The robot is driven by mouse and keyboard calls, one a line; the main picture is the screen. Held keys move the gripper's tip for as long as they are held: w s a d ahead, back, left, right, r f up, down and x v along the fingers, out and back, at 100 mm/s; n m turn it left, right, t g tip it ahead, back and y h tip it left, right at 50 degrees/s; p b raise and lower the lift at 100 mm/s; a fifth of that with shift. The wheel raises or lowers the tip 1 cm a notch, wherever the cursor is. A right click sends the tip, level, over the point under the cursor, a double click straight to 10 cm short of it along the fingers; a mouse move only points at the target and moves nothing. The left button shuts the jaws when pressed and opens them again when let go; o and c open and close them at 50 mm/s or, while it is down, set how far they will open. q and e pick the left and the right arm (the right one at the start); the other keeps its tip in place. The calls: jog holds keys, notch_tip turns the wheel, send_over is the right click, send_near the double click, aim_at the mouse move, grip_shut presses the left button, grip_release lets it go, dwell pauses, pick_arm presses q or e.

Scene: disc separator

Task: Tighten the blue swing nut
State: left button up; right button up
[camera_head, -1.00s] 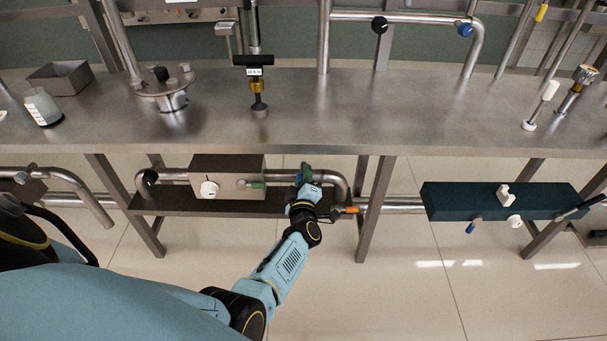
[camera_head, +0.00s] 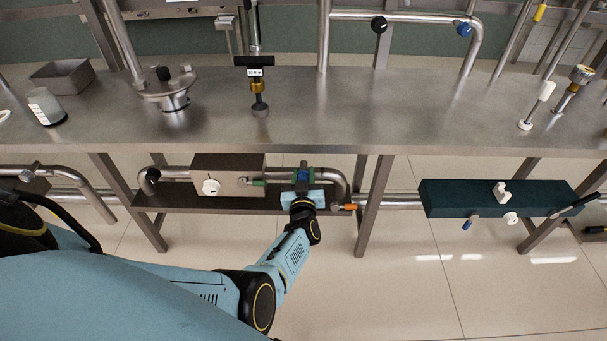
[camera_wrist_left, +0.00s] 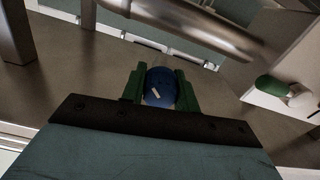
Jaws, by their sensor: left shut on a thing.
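The blue swing nut (camera_wrist_left: 160,88) is between the two green fingers of my left gripper (camera_wrist_left: 161,92) in the left wrist view. The fingers stand on either side of it and are shut on it, and a small pale mark shows on its face. My right gripper is in neither view.
A grey box (camera_head: 228,166) with a white knob (camera_head: 211,187) and a green-tipped handle (camera_head: 258,183) is left of the gripper. An orange handle (camera_head: 350,207) is close at its right. The steel table (camera_head: 400,115) overhangs behind; a table leg (camera_head: 374,205) stands right.

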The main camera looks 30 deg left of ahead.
pick_arm(q)
jog(key=m, duration=0.8)
jog(key=shift+m, duration=0.4)
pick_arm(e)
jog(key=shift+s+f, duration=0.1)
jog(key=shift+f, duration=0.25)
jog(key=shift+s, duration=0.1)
pick_arm(q)
jog(key=o, duration=1)
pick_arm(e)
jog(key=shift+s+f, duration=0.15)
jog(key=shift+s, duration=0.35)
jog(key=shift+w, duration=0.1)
